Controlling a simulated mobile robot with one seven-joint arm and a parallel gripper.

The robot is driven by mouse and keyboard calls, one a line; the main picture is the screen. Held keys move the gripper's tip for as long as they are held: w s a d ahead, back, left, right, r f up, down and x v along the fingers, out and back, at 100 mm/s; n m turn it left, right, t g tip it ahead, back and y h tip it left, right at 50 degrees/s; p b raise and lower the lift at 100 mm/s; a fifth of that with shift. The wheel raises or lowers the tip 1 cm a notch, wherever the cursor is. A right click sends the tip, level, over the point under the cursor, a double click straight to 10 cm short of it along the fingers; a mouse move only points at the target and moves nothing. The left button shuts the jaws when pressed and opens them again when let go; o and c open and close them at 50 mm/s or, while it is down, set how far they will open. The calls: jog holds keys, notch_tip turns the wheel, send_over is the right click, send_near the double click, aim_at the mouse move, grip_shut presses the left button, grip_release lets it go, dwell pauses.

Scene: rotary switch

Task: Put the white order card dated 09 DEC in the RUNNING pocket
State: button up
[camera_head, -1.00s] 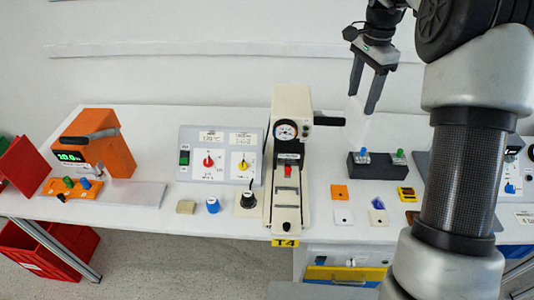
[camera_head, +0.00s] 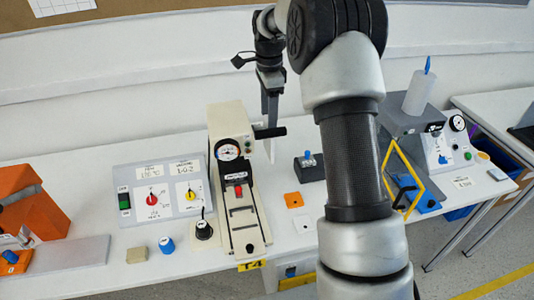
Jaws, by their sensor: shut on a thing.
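My gripper (camera_head: 270,105) points down behind and right of the cream press, its fingers seen nearly edge-on. It is shut on a thin white card (camera_head: 271,143) that hangs below the fingertips and is hard to see against the white wall. No date can be read on it. No pocket marked RUNNING can be made out in this view. My arm covers much of the middle right.
The press (camera_head: 229,128) with its dark side handle (camera_head: 270,132) stands just left of the card. A switch panel (camera_head: 135,210) is further left. A black block (camera_head: 310,170), an orange tile (camera_head: 293,200) and a white tile (camera_head: 303,224) lie right of the press. A machine (camera_head: 440,150) with a yellow-framed guard (camera_head: 404,160) stands at the right.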

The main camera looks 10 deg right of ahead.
aim_at(268, 151)
notch_tip(268, 151, down, 15)
jog(key=shift+r, duration=0.15)
dwell(0.4)
jog(key=shift+f, duration=0.25)
jog(key=o, duration=1.4)
jog(key=shift+r, duration=0.1)
jog(key=shift+o, duration=0.2)
jog(key=shift+r, duration=0.1)
